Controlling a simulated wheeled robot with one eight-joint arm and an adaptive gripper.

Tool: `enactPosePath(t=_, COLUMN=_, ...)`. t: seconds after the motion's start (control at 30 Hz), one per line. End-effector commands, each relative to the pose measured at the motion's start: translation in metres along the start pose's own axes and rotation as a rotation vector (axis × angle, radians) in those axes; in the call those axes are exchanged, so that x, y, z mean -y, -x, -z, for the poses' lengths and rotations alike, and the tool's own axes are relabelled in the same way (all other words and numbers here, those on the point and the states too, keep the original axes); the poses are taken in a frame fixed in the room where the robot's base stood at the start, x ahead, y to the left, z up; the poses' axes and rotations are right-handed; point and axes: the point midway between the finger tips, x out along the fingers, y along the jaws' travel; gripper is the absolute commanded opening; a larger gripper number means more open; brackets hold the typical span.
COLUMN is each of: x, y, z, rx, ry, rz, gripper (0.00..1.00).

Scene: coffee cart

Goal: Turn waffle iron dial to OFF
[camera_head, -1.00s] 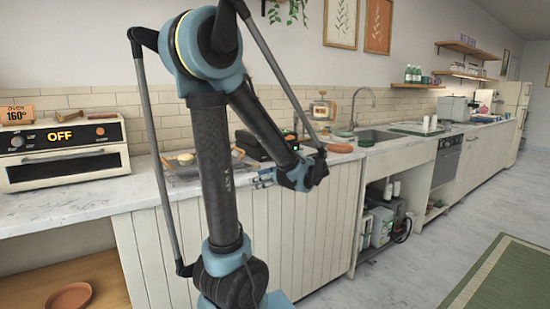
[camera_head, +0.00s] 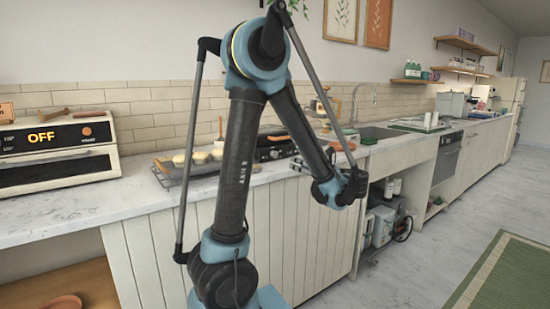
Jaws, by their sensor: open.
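A dark appliance with a silver front (camera_head: 274,153) sits on the counter behind my arm and looks like the waffle iron. Small round shapes show on its front, but the dial's setting is too small to read. My arm hides its right part. My gripper (camera_head: 297,164) is open, at the counter's front edge near the right side of that front. Its fingers point left, towards the counter. They look empty, and I cannot tell whether they touch anything.
A toaster oven (camera_head: 60,165) with an orange "OFF" display stands at the left. A dark tray (camera_head: 205,170) with pale round items lies left of the waffle iron. A sink (camera_head: 380,132) is to the right. The floor (camera_head: 430,260) at front right is clear.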

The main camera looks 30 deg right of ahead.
Motion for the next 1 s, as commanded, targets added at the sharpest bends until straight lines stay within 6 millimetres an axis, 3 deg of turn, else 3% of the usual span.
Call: enactPosePath(t=1.0, x=0.004, y=-0.135, z=-0.001, rx=0.0, ry=0.001, rz=0.005, gripper=0.44)
